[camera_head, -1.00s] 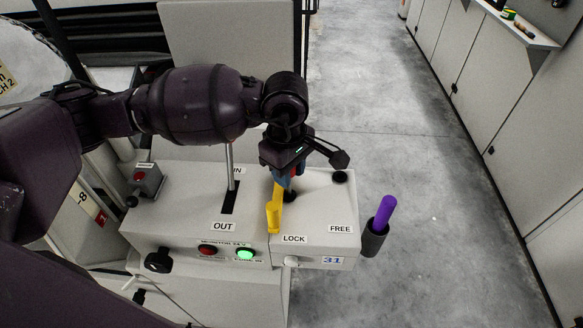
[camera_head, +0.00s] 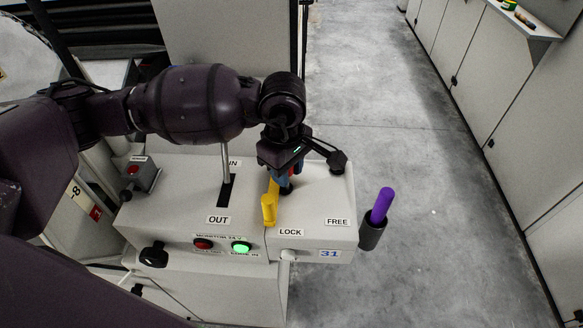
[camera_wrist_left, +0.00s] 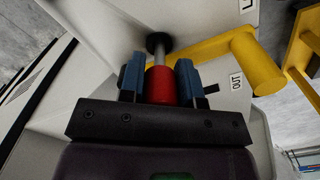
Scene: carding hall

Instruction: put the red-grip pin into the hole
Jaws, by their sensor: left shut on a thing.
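My left gripper (camera_head: 285,180) is over the LOCK side of the grey control box (camera_head: 313,215). Its blue fingers (camera_wrist_left: 131,77) are shut on the red-grip pin (camera_wrist_left: 161,86) in the left wrist view. The pin's bare steel shank points away from the gripper to a black-rimmed hole (camera_wrist_left: 157,41). The shank's end meets the rim, but I cannot tell how deep it sits. The red grip stands clear of the box face. In the head view the gripper hides most of the pin. My right gripper is not in view.
A yellow handle (camera_head: 269,209) stands close beside the pin. A lever (camera_head: 225,163) rises from a slot to the left. A purple-handled item (camera_head: 382,204) sits in a dark holder (camera_head: 371,234) at the box's right side. Free floor lies to the right.

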